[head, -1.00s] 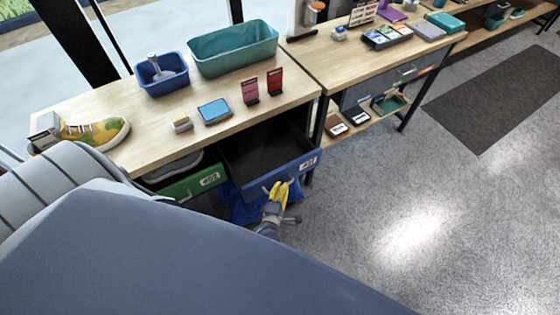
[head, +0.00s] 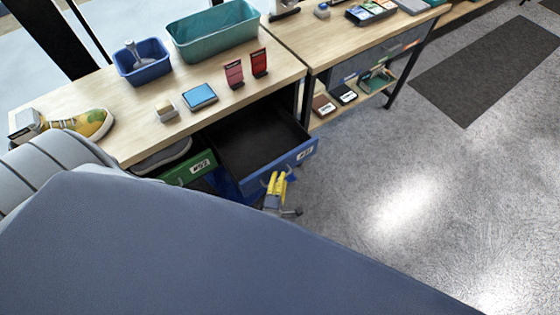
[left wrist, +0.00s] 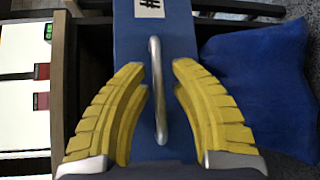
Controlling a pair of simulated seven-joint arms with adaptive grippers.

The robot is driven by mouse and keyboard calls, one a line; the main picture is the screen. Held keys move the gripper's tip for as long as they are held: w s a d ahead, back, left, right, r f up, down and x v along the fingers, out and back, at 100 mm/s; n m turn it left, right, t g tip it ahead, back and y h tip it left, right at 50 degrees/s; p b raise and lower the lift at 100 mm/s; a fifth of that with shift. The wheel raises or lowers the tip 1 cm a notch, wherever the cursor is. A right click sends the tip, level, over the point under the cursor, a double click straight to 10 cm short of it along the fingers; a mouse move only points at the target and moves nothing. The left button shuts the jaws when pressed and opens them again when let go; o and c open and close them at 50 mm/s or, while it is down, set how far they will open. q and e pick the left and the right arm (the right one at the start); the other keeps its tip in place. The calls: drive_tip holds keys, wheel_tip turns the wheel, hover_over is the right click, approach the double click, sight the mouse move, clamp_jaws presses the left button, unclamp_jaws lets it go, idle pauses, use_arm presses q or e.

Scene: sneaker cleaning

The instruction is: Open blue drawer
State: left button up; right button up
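The blue drawer (head: 291,166) under the near table is pulled out, with its dark, empty inside (head: 259,139) showing. Its front has a white label and a silver handle. My left gripper (head: 277,178) is at the drawer front in the head view. In the left wrist view, its yellow fingers (left wrist: 160,85) are open, one on each side of the upright-looking handle (left wrist: 157,90), with gaps between fingers and handle. The blue front (left wrist: 180,35) shows behind the handle. My right gripper is not in view.
A green drawer (head: 186,170) sits left of the blue one. The table (head: 140,115) holds a sneaker (head: 85,123), a blue bin (head: 142,62), a teal bin (head: 215,34) and small items. Blue cloth-like material (left wrist: 260,80) lies beside the drawer.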

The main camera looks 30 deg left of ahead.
use_arm(q)
drive_tip(key=shift+o, duration=0.6)
drive_tip(key=v, duration=1.2)
drive_tip(key=shift+o, duration=0.5)
